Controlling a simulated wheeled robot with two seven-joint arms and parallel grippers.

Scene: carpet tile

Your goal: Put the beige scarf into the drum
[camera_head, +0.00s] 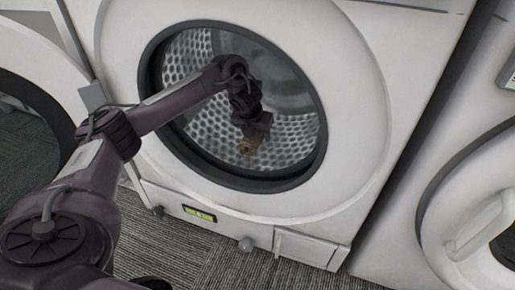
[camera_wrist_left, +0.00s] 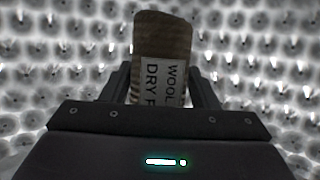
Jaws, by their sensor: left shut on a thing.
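The drum (camera_head: 205,128) is the perforated metal inside of the open front-loading machine in the head view. Its holed wall also fills the background of the left wrist view (camera_wrist_left: 60,50). My left arm reaches in through the round opening. My left gripper (camera_head: 257,135) is inside the opening, shut on the beige scarf (camera_head: 250,145). In the left wrist view the scarf (camera_wrist_left: 163,40) stands up between the fingers as a small brownish bundle with a white label reading "WOOL" and "DRY". I cannot tell whether the scarf touches the drum wall. My right gripper is not in view.
The dark rim (camera_head: 312,165) of the opening surrounds my left forearm. The open round door (camera_head: 62,85) stands at the left. Another machine with a handled door (camera_head: 480,230) is at the right. Grey carpet (camera_head: 190,250) lies below.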

